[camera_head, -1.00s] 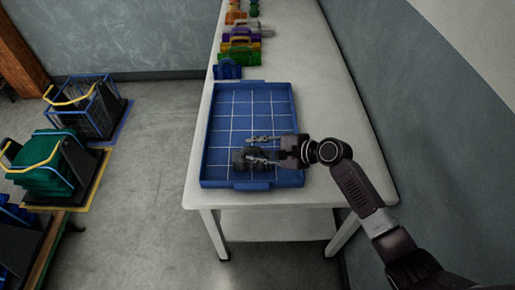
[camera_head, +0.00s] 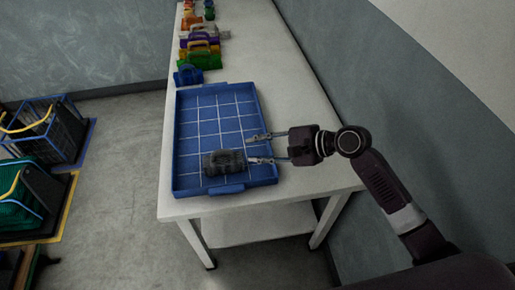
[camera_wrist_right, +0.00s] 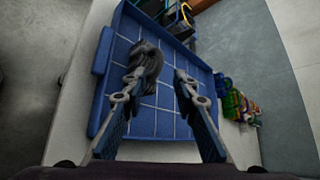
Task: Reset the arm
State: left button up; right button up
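My right gripper (camera_head: 259,149) is open and empty over the right side of a blue tray (camera_head: 184,143) with a white grid. A dark grey bundle (camera_head: 223,162) lies in the tray near its front edge. The lower fingertip is close to the bundle's right end; I cannot tell whether they touch. In the right wrist view the gripper (camera_wrist_right: 159,78) has its fingers spread, with the bundle (camera_wrist_right: 149,60) mostly beyond the left finger, which hides part of it. My left gripper is not in view.
The tray stands on a pale table (camera_head: 290,90). Several coloured bundles, including a blue one (camera_head: 188,75) and a green one (camera_head: 205,60), line the table behind it. Framed racks (camera_head: 42,135) stand on the floor at left. A grey wall (camera_head: 400,110) runs along the right.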

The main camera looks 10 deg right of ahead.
dwell(0.3)
jog(key=s+f+n+g+h, duration=0.1)
jog(key=s+f+n+h, duration=0.3)
jog(key=s+f+n, duration=0.8)
jog(key=s+d+n+g+h, duration=0.2)
jog(key=s+d+n+h, duration=0.3)
jog(key=s+d, duration=0.8)
jog(key=s+a+f+g+h, duration=0.1)
jog(key=s+f, duration=0.1)
jog(key=f, duration=1.1)
jog(key=s+a+f, duration=0.1)
jog(key=s+f, duration=0.1)
jog(key=f, duration=1.1)
jog(key=s+d+f, duration=0.1)
jog(key=s+f, duration=0.7)
jog(key=s+d+f+g, duration=0.1)
jog(key=s+d+f, duration=0.1)
jog(key=s+f, duration=0.6)
jog(key=shift+s+d+m, duration=0.25)
jog(key=shift+s+m, duration=0.05)
jog(key=shift+s, duration=0.3)
